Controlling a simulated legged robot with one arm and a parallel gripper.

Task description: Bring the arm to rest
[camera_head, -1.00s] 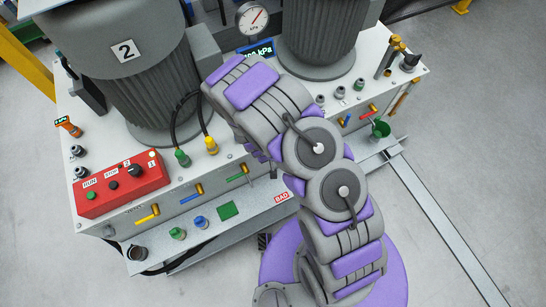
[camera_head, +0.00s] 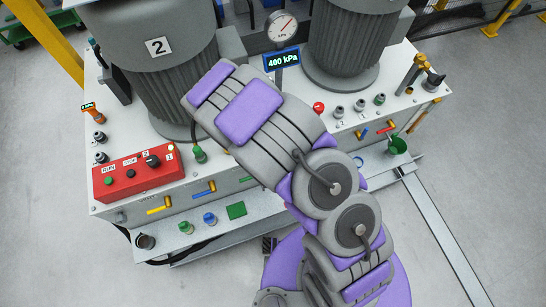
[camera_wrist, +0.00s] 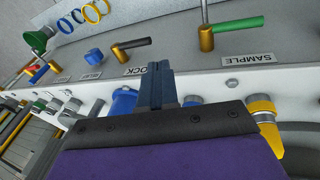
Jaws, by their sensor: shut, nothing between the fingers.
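My arm (camera_head: 322,180), grey and purple, is bent in front of the machine in the head view, and its upper part covers part of the bench. My gripper is hidden behind the arm there. In the wrist view my gripper (camera_wrist: 158,84) shows as two dark fingers pressed together, with nothing between them. They point at the machine's panel, near the "LOCK" label (camera_wrist: 137,71) and a brass valve with a black handle (camera_wrist: 131,47). I cannot tell whether the fingers touch the panel.
The machine carries a red control box (camera_head: 138,172), a large grey motor (camera_head: 165,75), a gauge (camera_head: 281,27) and a 400 kPa display (camera_head: 282,60). A green funnel (camera_head: 397,146) sits at the right. Open floor (camera_head: 480,150) lies right of the machine.

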